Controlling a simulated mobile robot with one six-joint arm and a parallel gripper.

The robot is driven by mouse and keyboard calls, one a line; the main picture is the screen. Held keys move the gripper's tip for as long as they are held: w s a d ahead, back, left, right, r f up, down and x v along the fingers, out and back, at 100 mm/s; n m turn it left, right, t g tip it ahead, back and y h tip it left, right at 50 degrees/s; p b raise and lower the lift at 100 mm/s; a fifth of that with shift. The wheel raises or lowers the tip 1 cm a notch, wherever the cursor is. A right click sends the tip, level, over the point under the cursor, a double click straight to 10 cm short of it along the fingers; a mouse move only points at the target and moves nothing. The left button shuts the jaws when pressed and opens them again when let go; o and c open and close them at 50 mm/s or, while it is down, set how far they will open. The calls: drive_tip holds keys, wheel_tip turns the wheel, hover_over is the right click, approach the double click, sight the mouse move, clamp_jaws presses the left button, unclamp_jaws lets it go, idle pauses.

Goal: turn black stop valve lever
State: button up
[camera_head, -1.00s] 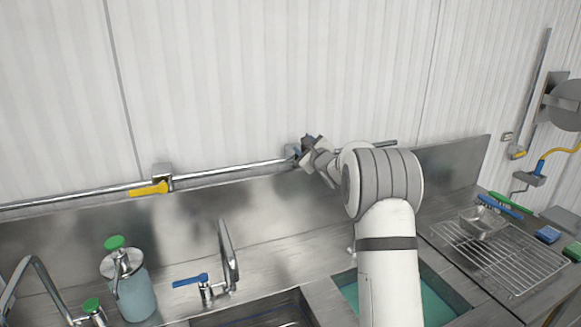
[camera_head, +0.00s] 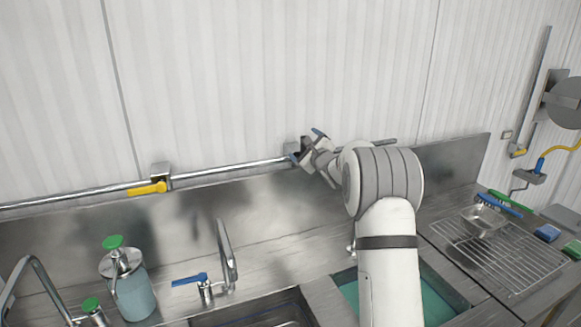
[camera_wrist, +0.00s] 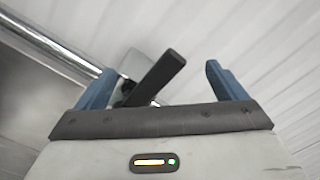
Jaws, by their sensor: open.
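The black stop valve lever (camera_wrist: 158,76) shows in the wrist view as a flat dark bar, slanting up to the right from the grey valve body (camera_wrist: 134,66). The valve sits on a chrome pipe (camera_wrist: 50,42). My gripper (camera_wrist: 165,84) is open, with one blue finger on each side of the lever. The left finger is close to the lever's base, and a wide gap separates the lever from the right finger. In the head view my gripper (camera_head: 306,145) is at the valve body (camera_head: 291,148) on the wall pipe; the lever is largely hidden there.
A second valve with a yellow lever (camera_head: 148,188) is on the same pipe (camera_head: 230,168) to the left. Below are a blue-handled tap (camera_head: 190,280), a teal pump bottle (camera_head: 133,293) and sinks. A wire rack (camera_head: 500,255) with a metal pan (camera_head: 482,222) is at right.

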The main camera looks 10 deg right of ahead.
drive_tip(key=s+d, duration=0.1)
drive_tip(key=s, duration=0.7)
drive_tip(key=shift+d, duration=0.25)
drive_tip(key=s+a+f+n+g+h+b, duration=0.1)
drive_tip(key=s+n, duration=0.7)
drive_tip(key=s, duration=0.8)
drive_tip(key=s+a+f+n+g+h+b, duration=0.1)
drive_tip(key=s+a+f+n+g+b, duration=0.3)
drive_tip(key=s, duration=1.2)
drive_tip(key=s+a+f+n+g+h+b, duration=0.1)
drive_tip(key=s+a+f+n+g+b, duration=0.2)
drive_tip(key=s+f+n+g, duration=0.6)
drive_tip(key=s+f+n, duration=0.1)
drive_tip(key=s+n, duration=0.3)
drive_tip(key=s, duration=0.2)
drive_tip(key=shift+s+a+f, duration=0.35)
drive_tip(key=shift+s+a, duration=0.05)
